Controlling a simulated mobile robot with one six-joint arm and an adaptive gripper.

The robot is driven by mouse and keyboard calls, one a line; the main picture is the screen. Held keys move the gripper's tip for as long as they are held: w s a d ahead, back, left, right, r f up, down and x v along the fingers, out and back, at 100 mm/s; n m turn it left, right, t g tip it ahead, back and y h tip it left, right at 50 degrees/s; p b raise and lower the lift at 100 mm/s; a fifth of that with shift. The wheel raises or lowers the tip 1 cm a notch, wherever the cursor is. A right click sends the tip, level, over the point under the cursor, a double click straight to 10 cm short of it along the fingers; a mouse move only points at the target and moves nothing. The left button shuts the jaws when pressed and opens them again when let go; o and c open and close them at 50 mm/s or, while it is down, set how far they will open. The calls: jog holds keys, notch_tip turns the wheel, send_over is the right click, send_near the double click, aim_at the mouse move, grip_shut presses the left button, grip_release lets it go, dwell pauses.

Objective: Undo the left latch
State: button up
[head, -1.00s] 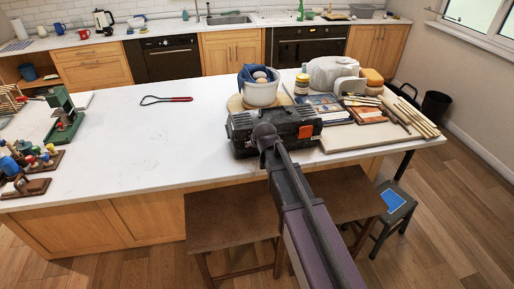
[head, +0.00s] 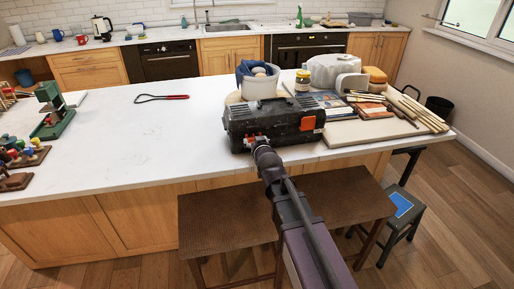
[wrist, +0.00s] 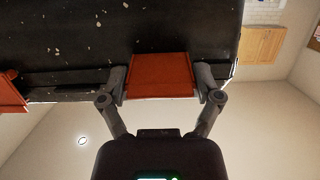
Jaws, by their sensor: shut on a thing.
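The black toolbox (head: 275,118) sits on the white counter near its front edge, with paint-like specks on its shell. Its left latch, orange-red, is mostly hidden behind my gripper (head: 257,141) in the head view. In the wrist view this latch (wrist: 160,76) fills the space between the two fingers of my gripper (wrist: 160,82), which are shut on its sides. The right latch (head: 306,127) is orange and lies flat on the toolbox front; part of it shows at the left edge of the wrist view (wrist: 10,93).
A bowl with a blue cloth (head: 260,85) stands behind the toolbox. A board (head: 340,136) with books and wooden tools lies to the right. Brown stools (head: 228,215) stand in front.

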jog(key=shift+w+a+f+t+y+b, duration=0.15)
jog(key=shift+f+t+b, duration=0.35)
jog(key=shift+b, duration=0.6)
jog(key=shift+d+f+t+y+b, duration=0.1)
jog(key=shift+f+t+y+b, duration=0.1)
jog(key=shift+t+b, duration=0.7)
jog(key=shift+b, duration=0.8)
jog(key=shift+r+t, duration=0.1)
jog(key=shift+t, duration=0.2)
